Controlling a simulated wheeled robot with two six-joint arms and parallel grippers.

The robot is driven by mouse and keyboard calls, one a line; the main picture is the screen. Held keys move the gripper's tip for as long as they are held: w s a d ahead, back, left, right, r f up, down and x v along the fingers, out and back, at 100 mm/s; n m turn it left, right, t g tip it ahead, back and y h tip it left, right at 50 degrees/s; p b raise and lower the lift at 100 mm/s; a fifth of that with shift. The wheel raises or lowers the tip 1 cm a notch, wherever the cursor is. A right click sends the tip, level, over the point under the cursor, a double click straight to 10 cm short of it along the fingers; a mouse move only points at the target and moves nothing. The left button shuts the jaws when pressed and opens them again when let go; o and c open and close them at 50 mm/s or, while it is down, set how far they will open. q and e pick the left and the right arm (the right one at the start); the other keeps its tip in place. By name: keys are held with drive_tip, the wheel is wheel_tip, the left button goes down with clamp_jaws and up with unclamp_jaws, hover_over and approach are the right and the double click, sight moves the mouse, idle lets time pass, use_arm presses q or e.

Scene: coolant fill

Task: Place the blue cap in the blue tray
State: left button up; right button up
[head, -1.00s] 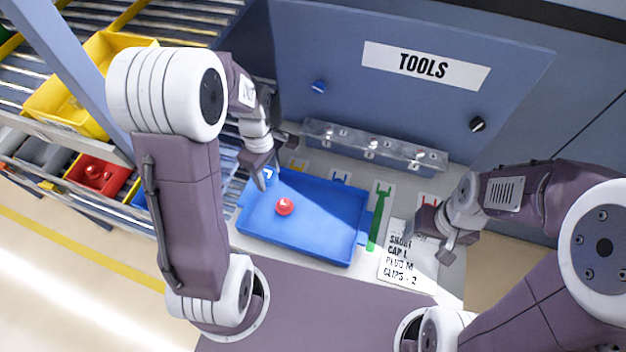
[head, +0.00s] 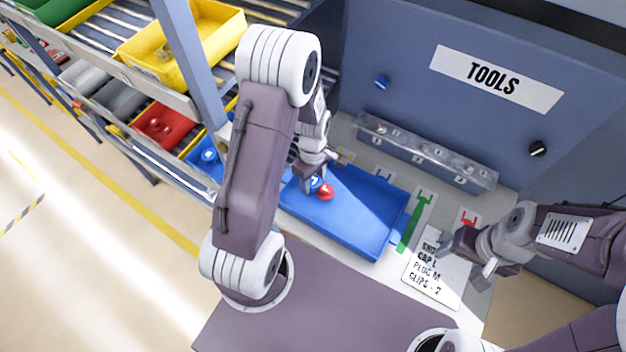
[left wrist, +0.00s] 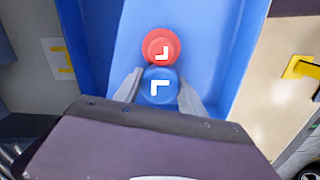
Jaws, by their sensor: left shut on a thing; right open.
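The blue cap (head: 315,183), with a white L-shaped mark, is between the fingers of my left gripper (head: 311,184), which is shut on it. In the left wrist view the blue cap (left wrist: 159,86) sits between both fingertips. It is over the left part of the blue tray (head: 362,212); I cannot tell whether it touches the tray floor. A red cap (head: 325,192) is in the tray right beside it, and also shows just beyond it in the left wrist view (left wrist: 161,46). My right gripper (head: 463,262) is open and empty by the paper list.
Yellow (head: 185,45), red (head: 164,128) and blue bins are on the left shelving. The tray's right half is empty.

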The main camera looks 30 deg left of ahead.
sight(313, 180)
use_arm(q)
drive_tip(key=shift+w+f, duration=0.15)
drive_tip(key=shift+f, duration=0.05)
drive_tip(key=o, duration=1.3)
drive_tip(key=shift+r, duration=0.1)
wheel_tip(313, 180, up, 12)
drive_tip(key=s+d+m, duration=0.1)
drive_tip(key=s+m, duration=0.2)
drive_tip(key=m, duration=0.2)
drive_tip(key=s+d+f+m, duration=0.1)
drive_tip(key=s+d+m, duration=0.1)
drive_tip(key=m, duration=0.2)
drive_tip(key=s+d+m+t, duration=0.1)
drive_tip(key=s+d+m, duration=0.1)
drive_tip(key=m, duration=0.3)
drive_tip(key=shift+s+f+m, duration=0.3)
drive_tip(key=shift+s+f, duration=0.05)
drive_tip(key=shift+s, duration=0.45)
